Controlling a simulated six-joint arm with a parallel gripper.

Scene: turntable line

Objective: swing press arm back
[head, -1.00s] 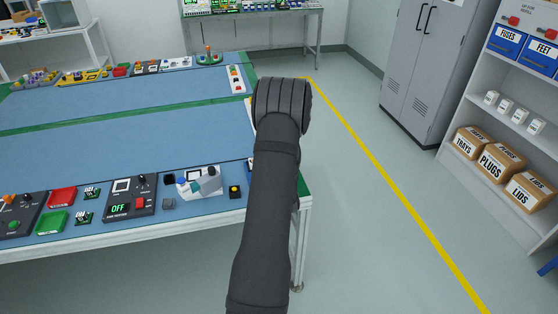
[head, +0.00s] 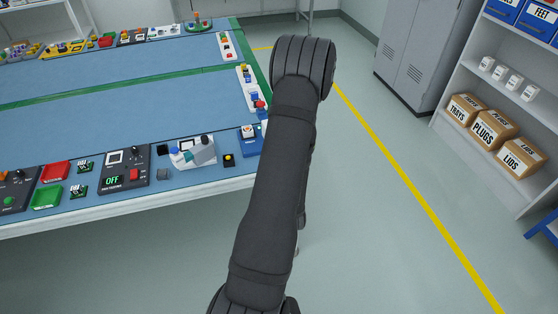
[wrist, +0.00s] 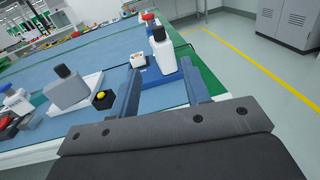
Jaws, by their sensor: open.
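A white upright lever or bottle-shaped part with a black cap (wrist: 162,50) stands on a blue base (wrist: 160,76) near the table's right edge in the wrist view. My gripper (wrist: 160,68) is open, with its two fingers apart on either side of this part; I cannot tell whether they touch it. A grey lever-like part with a dark knob (wrist: 68,88) leans over a white base further left; this device also shows in the head view (head: 195,152). I cannot tell which of the two is the press arm. In the head view my gripper is not visible.
A panel marked OFF (head: 126,168) and a small black box with a yellow button (head: 229,160) line the table's near edge. A blue device (head: 250,140) sits at the right corner. The table's blue middle (head: 120,90) is clear. Shelves (head: 480,110) stand far right.

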